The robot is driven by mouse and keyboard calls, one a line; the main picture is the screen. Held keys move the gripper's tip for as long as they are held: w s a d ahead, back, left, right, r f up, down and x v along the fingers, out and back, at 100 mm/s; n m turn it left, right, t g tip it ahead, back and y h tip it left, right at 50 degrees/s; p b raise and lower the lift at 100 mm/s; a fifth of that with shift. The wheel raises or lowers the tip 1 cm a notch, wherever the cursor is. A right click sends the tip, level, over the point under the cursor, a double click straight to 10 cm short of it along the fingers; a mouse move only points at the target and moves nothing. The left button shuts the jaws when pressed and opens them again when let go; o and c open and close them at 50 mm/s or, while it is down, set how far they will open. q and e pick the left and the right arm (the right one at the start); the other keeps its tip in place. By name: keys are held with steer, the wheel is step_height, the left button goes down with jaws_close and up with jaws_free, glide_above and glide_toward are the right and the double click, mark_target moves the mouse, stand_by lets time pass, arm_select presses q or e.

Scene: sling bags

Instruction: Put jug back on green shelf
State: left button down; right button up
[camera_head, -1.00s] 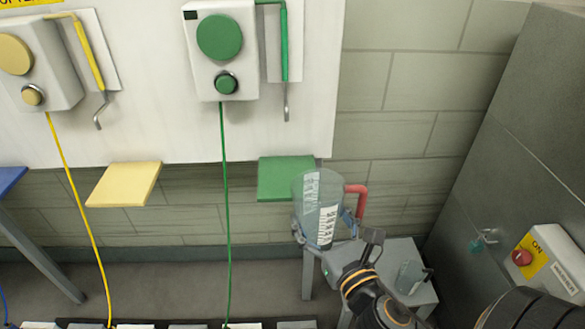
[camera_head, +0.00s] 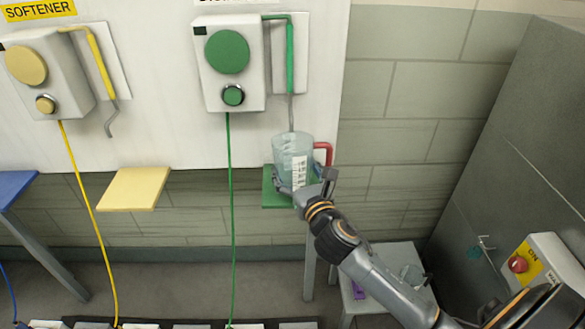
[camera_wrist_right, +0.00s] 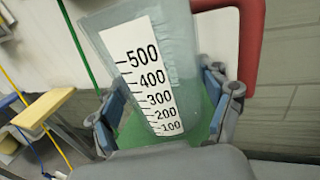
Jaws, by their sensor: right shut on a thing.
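The clear measuring jug (camera_head: 292,150) has a white scale and a red handle. It looks upright, over or on the green shelf (camera_head: 272,200), below the green dispenser's metal spout. I cannot tell whether its base touches the shelf. My right gripper (camera_head: 306,188) is shut around the jug's lower part. In the right wrist view the jug (camera_wrist_right: 172,40) fills the middle between the fingers of the right gripper (camera_wrist_right: 165,110), with green shelf surface behind and below it. The jug hides much of the shelf. My left gripper is not in view.
The green dispenser (camera_head: 243,85) hangs on the wall above the shelf, with a green hose running down left of it. A yellow shelf (camera_head: 135,188) is to the left. A grey stool (camera_head: 362,300) stands below right, and a control box (camera_head: 548,262) is at far right.

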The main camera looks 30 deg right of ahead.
steer(key=shift+w+d+f, duration=0.1)
steer(key=shift+w+f, duration=0.55)
steer(key=shift+w, duration=0.35)
steer(key=shift+f, duration=0.2)
steer(key=shift+s+r, duration=0.1)
steer(key=o, duration=1.5)
steer(key=shift+f, duration=0.2)
